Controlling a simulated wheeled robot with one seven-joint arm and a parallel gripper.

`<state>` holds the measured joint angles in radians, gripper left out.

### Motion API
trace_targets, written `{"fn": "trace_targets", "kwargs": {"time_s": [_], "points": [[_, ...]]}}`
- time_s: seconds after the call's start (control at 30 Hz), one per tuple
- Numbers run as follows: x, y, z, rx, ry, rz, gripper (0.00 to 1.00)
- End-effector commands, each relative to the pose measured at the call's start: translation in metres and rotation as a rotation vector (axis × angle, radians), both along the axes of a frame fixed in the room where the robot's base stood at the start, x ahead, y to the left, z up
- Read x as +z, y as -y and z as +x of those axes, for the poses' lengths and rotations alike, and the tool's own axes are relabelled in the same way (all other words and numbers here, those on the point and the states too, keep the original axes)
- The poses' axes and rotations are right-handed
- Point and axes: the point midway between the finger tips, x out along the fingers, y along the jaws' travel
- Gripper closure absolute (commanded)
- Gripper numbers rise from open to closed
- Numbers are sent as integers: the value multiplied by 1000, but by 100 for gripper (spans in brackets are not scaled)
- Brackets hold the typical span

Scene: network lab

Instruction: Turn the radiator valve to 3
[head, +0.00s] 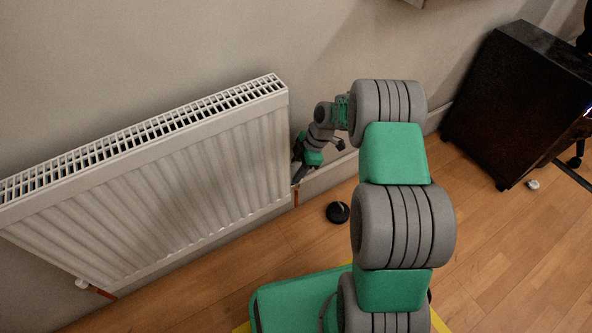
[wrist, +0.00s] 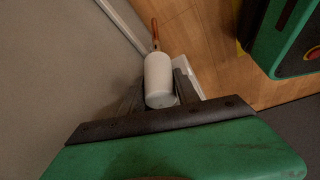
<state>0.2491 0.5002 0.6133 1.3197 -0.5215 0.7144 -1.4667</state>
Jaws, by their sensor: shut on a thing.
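The radiator valve (wrist: 158,74) is a white, rounded cylinder in the wrist view, with a copper pipe (wrist: 155,32) running from its far end. My gripper (wrist: 157,90) is shut on it, one dark finger on each side. No numbers or pointer can be read on the valve, so its setting cannot be told. In the head view my gripper (head: 298,168) is at the right end of the white radiator (head: 190,170), low down near the wall. The valve head is hidden there behind my gripper and arm.
The radiator hangs on the grey wall, close to the left of my gripper. A dark round object (head: 338,212) lies on the wooden floor near the skirting. A black cabinet (head: 515,105) stands at the right. A small pale object (head: 533,184) lies beside it.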

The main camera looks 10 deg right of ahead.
Motion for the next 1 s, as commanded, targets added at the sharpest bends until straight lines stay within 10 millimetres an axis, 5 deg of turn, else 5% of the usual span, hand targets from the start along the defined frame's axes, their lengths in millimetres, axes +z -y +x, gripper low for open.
{"fn": "trace_targets", "kwargs": {"time_s": [0.27, 0.63, 1.0], "points": [[0, 0, 0, 0, -1, 0, 100], [1, 0, -1, -53, -2, 0, 100], [2, -1, -2, -284, -3, 0, 100]]}}
